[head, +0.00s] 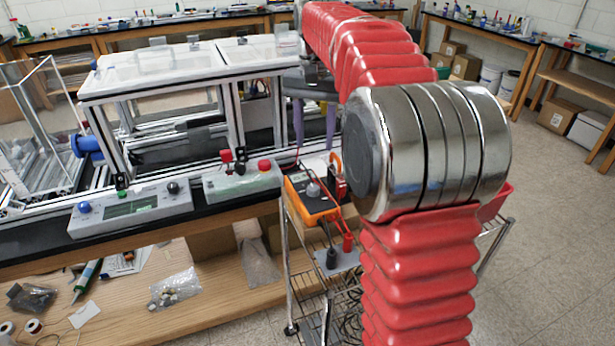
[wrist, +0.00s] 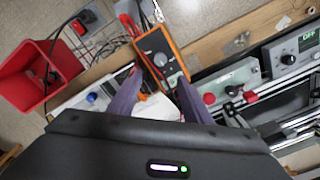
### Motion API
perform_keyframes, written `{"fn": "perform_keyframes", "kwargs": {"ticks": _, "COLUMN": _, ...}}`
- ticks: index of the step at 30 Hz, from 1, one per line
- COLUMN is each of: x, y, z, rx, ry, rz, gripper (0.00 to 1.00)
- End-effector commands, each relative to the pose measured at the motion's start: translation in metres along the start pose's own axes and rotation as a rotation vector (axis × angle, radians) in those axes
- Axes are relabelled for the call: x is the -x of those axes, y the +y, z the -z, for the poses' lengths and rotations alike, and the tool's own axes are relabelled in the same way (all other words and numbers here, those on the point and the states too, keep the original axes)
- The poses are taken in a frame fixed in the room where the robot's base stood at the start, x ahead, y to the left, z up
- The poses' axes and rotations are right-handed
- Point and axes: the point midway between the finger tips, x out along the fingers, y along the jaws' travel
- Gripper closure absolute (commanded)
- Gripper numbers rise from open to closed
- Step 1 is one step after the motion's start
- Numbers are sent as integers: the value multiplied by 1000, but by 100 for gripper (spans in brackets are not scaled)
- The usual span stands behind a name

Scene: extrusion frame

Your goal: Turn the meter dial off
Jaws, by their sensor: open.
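The orange meter (head: 322,216) with a dark face stands on the cart beside the bench in the head view. Its round grey dial (head: 313,190) faces up toward the camera. In the wrist view the meter (wrist: 153,43) is at the top centre, with the dial (wrist: 160,59) on its face. My gripper (head: 314,140) is open, its two purple fingers pointing down behind and above the meter in the head view. In the wrist view the fingers (wrist: 158,80) stand apart, either side of the meter's lower end, with nothing gripped. The dial's setting is too small to read.
Red and black leads run from the meter to a small plate (head: 337,260). A grey control box with a red button (head: 264,165) is close left of the meter, beside the framed enclosure (head: 165,85). A red bin (wrist: 35,75) is at left in the wrist view.

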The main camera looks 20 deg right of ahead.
Motion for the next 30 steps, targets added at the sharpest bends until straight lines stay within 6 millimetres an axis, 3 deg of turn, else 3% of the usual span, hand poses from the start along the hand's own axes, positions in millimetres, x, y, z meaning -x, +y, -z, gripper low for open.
{"fn": "perform_keyframes", "kwargs": {"ticks": 17, "x": -7, "y": -4, "z": 1, "rx": 2, "ry": -6, "rz": -3, "gripper": 55}}
{"fn": "perform_keyframes", "kwargs": {"ticks": 30, "x": -65, "y": -5, "z": 0, "rx": 4, "ry": -8, "rz": -4, "gripper": 55}}
